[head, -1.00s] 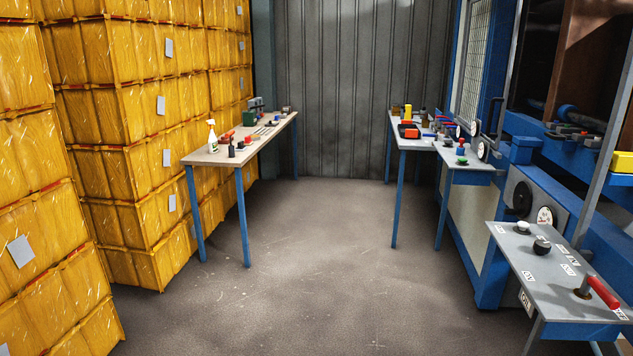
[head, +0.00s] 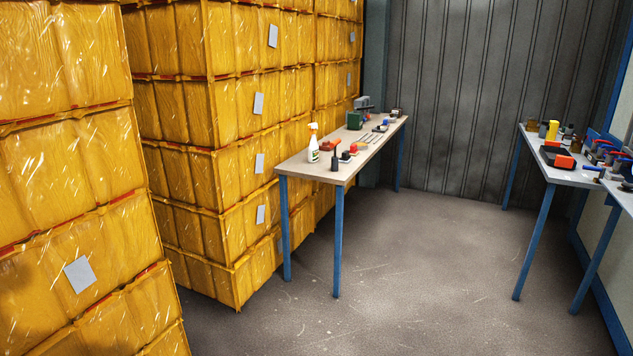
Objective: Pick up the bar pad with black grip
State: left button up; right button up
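I cannot single out the bar pad with black grip at this distance. Small items stand on two tables. On the left wooden-topped table (head: 300,172) are a white spray bottle (head: 313,143), a dark bottle (head: 335,160), a small red-topped item (head: 353,149), a red-orange item (head: 330,145) and a green box (head: 354,121). On the right grey table (head: 537,138) are a yellow item (head: 552,130), a black tray with orange (head: 558,157) and several small dark, red and blue items. Neither of my grippers is in view.
The grey floor (head: 420,270) between the two tables is clear. A corrugated grey wall (head: 470,90) closes the back.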

aim_at(346, 158)
jog(key=i, duration=1.6)
jog(key=i+j+z, duration=0.2)
jog(key=i+z, duration=0.2)
jog(key=i, duration=0.3)
jog(key=i+j+z, duration=0.45)
jog(key=i, duration=0.2)
jog(key=i+j+z, duration=0.4)
jog(key=i+j, duration=0.2)
